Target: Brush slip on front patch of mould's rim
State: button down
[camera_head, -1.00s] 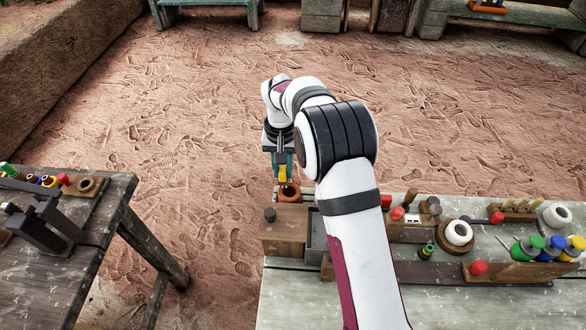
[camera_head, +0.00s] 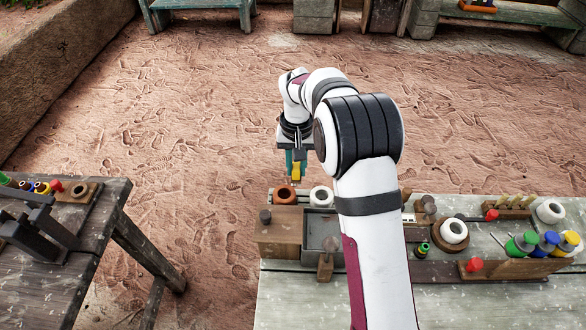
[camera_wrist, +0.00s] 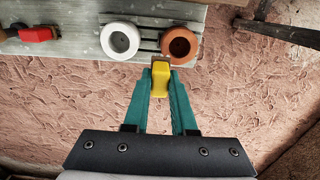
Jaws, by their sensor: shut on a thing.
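My gripper (camera_head: 296,163) is shut on a yellow-handled tool, apparently the brush (camera_wrist: 161,80), between its teal fingers. The brush hangs in the air, its lower end just above and behind the gap between two round pots at the bench's far edge. One is a terracotta pot (camera_head: 285,194) with a dark opening, also in the wrist view (camera_wrist: 180,46). The other is a white ring-shaped vessel (camera_head: 321,197), also in the wrist view (camera_wrist: 120,41). A thicker white ring (camera_head: 454,231) sits on a round wooden board. Which white piece is the mould is unclear.
A wooden block with a dark knob (camera_head: 279,230) and a grey tray (camera_head: 319,228) stand nearer. Several coloured jars (camera_head: 548,243) and a wooden rack (camera_head: 512,270) lie right. A separate table (camera_head: 95,215) is left. Beyond the bench is open ground.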

jog(key=shift+r, duration=2.65)
jog(key=shift+f, duration=0.1)
jog(key=shift+f, duration=3.3)
jog(key=shift+a+f, duration=0.45)
jog(key=shift+f, duration=0.25)
jog(key=shift+a, duration=2.35)
jog(key=shift+d, duration=2.7)
jog(key=shift+d+r, duration=0.1)
jog(key=shift+r, duration=4)
